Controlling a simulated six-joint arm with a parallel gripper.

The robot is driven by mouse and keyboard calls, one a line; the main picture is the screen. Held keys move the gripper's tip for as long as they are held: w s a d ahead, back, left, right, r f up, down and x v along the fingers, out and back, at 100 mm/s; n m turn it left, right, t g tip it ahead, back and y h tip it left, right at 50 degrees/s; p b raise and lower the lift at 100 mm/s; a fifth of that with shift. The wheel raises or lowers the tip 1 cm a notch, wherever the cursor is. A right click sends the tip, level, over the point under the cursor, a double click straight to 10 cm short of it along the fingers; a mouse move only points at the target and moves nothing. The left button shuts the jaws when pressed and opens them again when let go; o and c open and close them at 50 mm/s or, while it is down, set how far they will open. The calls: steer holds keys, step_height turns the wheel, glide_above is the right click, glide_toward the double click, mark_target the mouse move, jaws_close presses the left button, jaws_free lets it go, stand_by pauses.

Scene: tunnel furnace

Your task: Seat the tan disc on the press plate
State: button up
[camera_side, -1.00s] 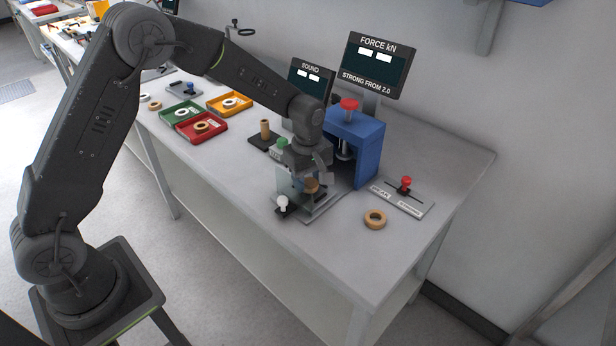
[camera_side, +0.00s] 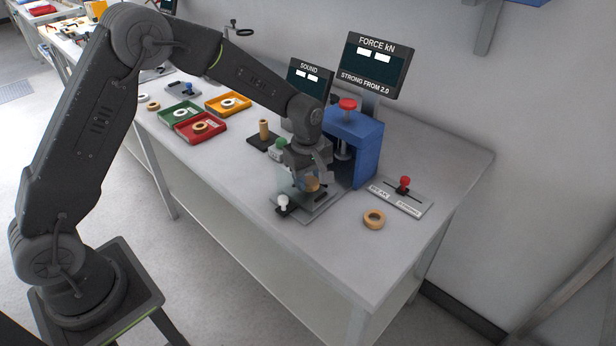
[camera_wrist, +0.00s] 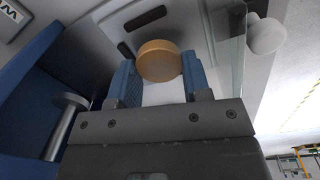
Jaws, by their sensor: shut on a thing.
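The tan disc (camera_wrist: 158,62) sits between the two blue-padded fingers of my gripper (camera_wrist: 160,82) in the wrist view, and the gripper is shut on it. In the side view the disc (camera_side: 312,184) shows below my gripper (camera_side: 311,178), in front of the blue press (camera_side: 368,150). The grey press plate (camera_side: 327,206) lies on the bench under and beside the disc. In the wrist view the plate (camera_wrist: 182,22) has dark slots and lies beyond the disc. I cannot tell whether the disc touches the plate.
A clear panel (camera_wrist: 230,45) and a white knob (camera_side: 282,201) stand close to the gripper. A tan ring (camera_side: 374,219) and a red-knobbed slider (camera_side: 403,186) lie to the right. Red (camera_side: 222,129), green and yellow trays are at the left.

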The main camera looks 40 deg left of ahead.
steer(key=shift+s+f, duration=0.35)
steer(key=shift+f, duration=0.25)
steer(key=shift+s+f, duration=0.3)
steer(key=shift+f, duration=0.25)
steer(key=o, duration=1)
step_height(320, 180, up, 14)
glide_above(343, 249)
step_height(343, 249, down, 15)
steer(key=shift+f, duration=0.1)
step_height(343, 249, up, 15)
steer(key=s+a+r+m+t, duration=0.1)
steer(key=s+a+r+m, duration=0.4)
steer(key=a+r, duration=0.25)
steer(key=s+a+m+t, duration=0.2)
steer(key=s+a+m, duration=0.3)
steer(key=s, duration=0.3)
steer(key=s+a+r+m+t, duration=0.1)
steer(key=s+a+m+t, duration=0.1)
steer(key=s+a+m, duration=0.3)
steer(key=shift+s+a+r, duration=0.2)
steer(key=shift+s+r, duration=0.05)
steer(key=shift+s, duration=1.15)
